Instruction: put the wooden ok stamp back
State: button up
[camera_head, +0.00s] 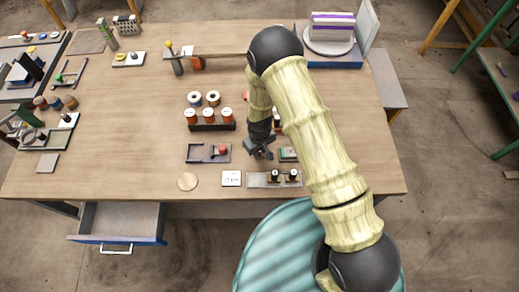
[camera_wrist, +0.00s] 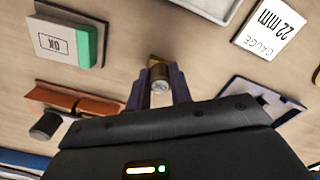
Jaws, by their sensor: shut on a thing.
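My gripper (camera_head: 262,152) hangs over the front middle of the table, fingers pointing down. In the wrist view its dark fingers (camera_wrist: 158,98) are shut on a small brown wooden piece with a round grey end (camera_wrist: 159,74). This looks like the wooden stamp; its printed face is hidden.
A white gauge card (camera_head: 231,178) and a round wooden disc (camera_head: 188,181) lie left of the grey tray. A dark tray with a red-topped piece (camera_head: 222,150) is left of my gripper. A rack of orange spools (camera_head: 208,117) stands behind. An open drawer (camera_head: 118,222) juts out front left.

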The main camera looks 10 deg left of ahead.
jog(key=o, duration=0.8)
jog(key=shift+r+b, duration=1.65)
jog(key=shift+r, duration=4.45)
jog(key=shift+d, duration=0.1)
jog(key=s+d+r+m+t, duration=0.1)
jog(key=s+d+r+m, duration=0.1)
jog(key=d+r, duration=0.4)
jog(key=s+d+r+m, duration=0.2)
jog(key=d+r+m, duration=0.2)
jog(key=d, duration=0.7)
jog(key=s+d+r+m+t, duration=0.1)
jog(key=s+d+r+m, duration=0.2)
jog(key=d+r, duration=0.5)
jog(key=shift+d+t, duration=0.25)
jog(key=shift+t, duration=0.05)
